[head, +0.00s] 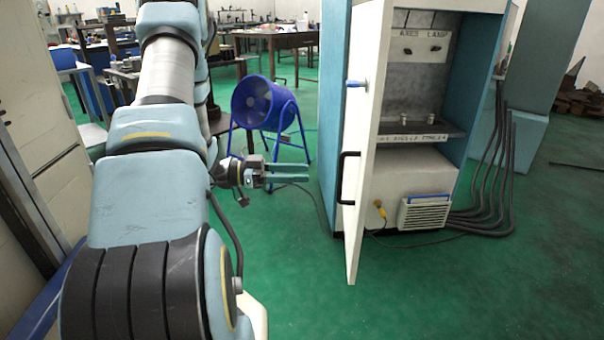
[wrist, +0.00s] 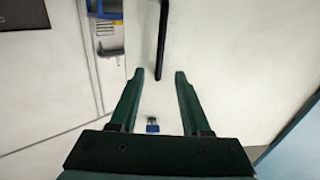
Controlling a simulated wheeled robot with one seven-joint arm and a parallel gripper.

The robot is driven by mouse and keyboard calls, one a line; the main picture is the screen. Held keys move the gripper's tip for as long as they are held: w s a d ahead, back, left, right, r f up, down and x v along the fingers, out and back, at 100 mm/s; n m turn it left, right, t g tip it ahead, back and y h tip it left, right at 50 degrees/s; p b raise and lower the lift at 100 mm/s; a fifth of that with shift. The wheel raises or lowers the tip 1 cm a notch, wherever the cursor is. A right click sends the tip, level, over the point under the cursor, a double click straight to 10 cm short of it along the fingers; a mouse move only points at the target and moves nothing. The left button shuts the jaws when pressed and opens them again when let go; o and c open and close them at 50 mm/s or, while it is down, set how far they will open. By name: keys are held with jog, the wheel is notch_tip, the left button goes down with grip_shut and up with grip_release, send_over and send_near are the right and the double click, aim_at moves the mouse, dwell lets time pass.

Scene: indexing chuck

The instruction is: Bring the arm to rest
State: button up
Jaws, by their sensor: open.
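My gripper (head: 307,173) is in the middle of the head view, left of the cabinet, with its fingers pointing right toward the open white door (head: 361,120). It is open, and nothing shows between its fingers. In the wrist view the two dark fingers (wrist: 158,73) are spread apart in front of the white door face (wrist: 225,50). The door's black handle (head: 346,178) is right of the fingertips in the head view, with a gap between. In the wrist view the handle (wrist: 162,42) ends just beyond the fingertips.
The blue-sided cabinet (head: 334,70) stands open, with a shelf (head: 415,130) and a white lower box (head: 410,175) inside. A blue key-like knob (head: 355,84) sticks out from the door. A blue fan (head: 257,103) stands behind my gripper. Dark hoses (head: 490,180) run at right. Green floor in front is clear.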

jog(key=w+n+t+y, duration=0.4)
jog(key=w+t+y, duration=0.2)
jog(key=w+t, duration=0.25)
jog(key=s+a+r+n+t+y, duration=0.1)
jog(key=a+r+n+y, duration=0.2)
jog(key=a+n+y, duration=0.6)
jog(key=s+a+r+n+g+y+p, duration=0.1)
jog(key=s+n+g, duration=0.2)
jog(key=s, duration=0.7)
jog(key=s+a+r+n+g+y, duration=0.1)
jog(key=s+n+g+y, duration=0.15)
jog(key=s, duration=0.75)
notch_tip(320, 180, up, 14)
jog(key=p, duration=1.5)
jog(key=shift+a+g+h, duration=0.2)
jog(key=shift+g+h, duration=0.1)
jog(key=shift+h, duration=0.05)
